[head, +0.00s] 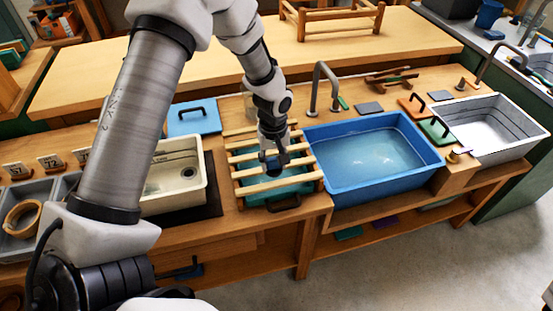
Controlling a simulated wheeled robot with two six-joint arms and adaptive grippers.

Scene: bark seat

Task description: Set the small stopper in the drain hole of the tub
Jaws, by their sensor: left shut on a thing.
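My left gripper (272,167) is over the slatted wooden rack, pointing down. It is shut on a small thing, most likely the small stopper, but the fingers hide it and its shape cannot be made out. The cream tub (206,176) stands left of the gripper, partly behind my left arm. Its dark round drain hole (188,172) shows uncovered inside. The blue tub (334,197) to the right holds water, and no drain shows in it. My right gripper is not in view.
The slatted rack (245,190) lies over a teal basin (287,184). A grey metal sink (493,123) is at the far right. A tap (316,88) rises behind the blue tub. A blue board (193,119) with a handle lies behind the cream tub.

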